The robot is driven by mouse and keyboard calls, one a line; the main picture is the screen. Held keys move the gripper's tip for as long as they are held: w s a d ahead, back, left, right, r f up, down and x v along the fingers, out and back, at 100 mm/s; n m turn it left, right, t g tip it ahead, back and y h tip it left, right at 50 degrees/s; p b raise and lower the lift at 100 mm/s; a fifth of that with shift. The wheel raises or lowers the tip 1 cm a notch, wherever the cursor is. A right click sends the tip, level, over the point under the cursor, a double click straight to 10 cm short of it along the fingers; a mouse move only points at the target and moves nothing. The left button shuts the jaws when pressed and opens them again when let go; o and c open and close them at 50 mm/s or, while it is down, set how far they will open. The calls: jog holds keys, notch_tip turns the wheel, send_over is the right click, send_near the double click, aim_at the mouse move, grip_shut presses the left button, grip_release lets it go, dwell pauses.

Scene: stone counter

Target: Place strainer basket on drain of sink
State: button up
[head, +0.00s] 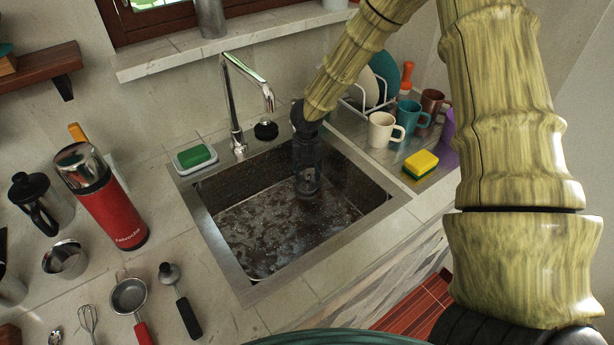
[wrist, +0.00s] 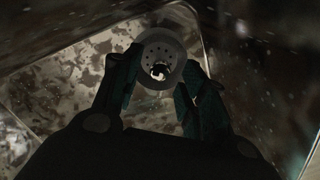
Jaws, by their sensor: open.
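In the wrist view a round grey perforated piece with a central knob, which looks like the strainer basket (wrist: 155,49), lies at the sink bottom between my fingertips. My gripper (wrist: 161,72) is open, one finger at each side of it; I cannot tell whether they touch it. In the head view my gripper (head: 307,190) points down inside the sink (head: 265,228), near its back right part. The drain is not clearly seen apart from the basket, so I cannot tell whether the basket sits on it. In the head view my gripper largely hides that spot.
A faucet (head: 237,100) and a dark round fitting (head: 266,130) stand behind the sink. Mugs (head: 383,130) and a yellow sponge (head: 421,163) are at right. A red flask (head: 108,205) and utensils are at left. The sink's front left is clear.

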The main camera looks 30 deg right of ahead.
aim_at(307, 180)
notch_tip(307, 180, up, 8)
jog(key=shift+s+a+r+b, duration=0.2)
jog(key=shift+s+a+b, duration=0.05)
jog(key=shift+s+b, duration=0.2)
